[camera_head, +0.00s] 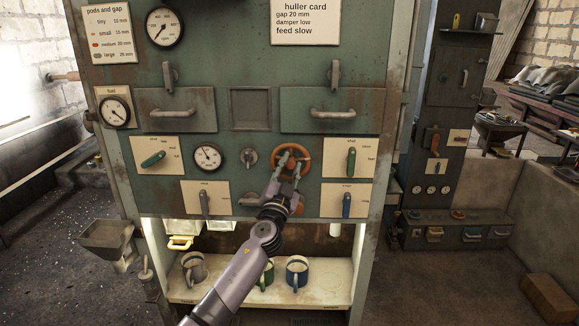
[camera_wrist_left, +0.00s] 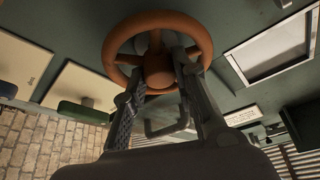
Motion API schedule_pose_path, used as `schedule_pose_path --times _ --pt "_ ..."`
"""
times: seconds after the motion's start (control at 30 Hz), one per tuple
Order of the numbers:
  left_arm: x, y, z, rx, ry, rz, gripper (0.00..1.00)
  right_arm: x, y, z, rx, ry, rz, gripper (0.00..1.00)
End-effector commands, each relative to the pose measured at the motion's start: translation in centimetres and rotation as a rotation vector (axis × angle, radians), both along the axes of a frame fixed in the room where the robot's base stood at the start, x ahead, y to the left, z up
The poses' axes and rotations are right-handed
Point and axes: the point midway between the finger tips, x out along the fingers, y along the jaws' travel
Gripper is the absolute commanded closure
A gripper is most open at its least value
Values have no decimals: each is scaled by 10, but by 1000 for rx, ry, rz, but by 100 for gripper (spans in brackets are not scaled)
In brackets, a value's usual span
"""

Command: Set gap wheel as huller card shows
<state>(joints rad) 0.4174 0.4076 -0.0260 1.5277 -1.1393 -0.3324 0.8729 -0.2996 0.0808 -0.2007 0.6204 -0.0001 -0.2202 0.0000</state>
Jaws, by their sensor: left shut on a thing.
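The orange-brown gap wheel (camera_head: 304,157) is a round handwheel on the green machine front, right of centre. My left gripper (camera_head: 291,166) reaches up to it from below. In the left wrist view, the wheel (camera_wrist_left: 157,40) fills the top, and the two fingers of my left gripper (camera_wrist_left: 168,85) reach to its hub, one on each side, shut on it. The huller card (camera_head: 305,20) at the top reads gap 20 mm, damper low, feed slow. The pods and gap card (camera_head: 108,35) lists tiny 10, small 15, medium 20 and large 25 mm. My right gripper is not in view.
A green lever (camera_head: 154,159) sits left, another green lever (camera_head: 351,160) right, and a blue lever (camera_head: 346,205) below it. A round gauge (camera_head: 208,157) is left of the wheel. Several mugs (camera_head: 297,271) stand on the lit shelf below. Drawer handles (camera_head: 334,112) jut out above.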

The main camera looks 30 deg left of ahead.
Motion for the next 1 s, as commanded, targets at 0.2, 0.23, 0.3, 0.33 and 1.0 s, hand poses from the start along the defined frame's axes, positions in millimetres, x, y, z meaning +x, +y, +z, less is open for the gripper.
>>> schedule_pose_path --times 0.2,0.23,0.3,0.33,1.0 --pt "0 0 3 123 78 0 100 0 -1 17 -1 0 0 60" --pt "0 1 3 136 85 1 100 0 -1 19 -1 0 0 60" --pt "0 1 2 163 102 1 100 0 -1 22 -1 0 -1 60" --pt "0 1 2 173 108 1 100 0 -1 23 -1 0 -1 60" --pt "0 0 -1 228 142 1 100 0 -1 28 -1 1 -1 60"
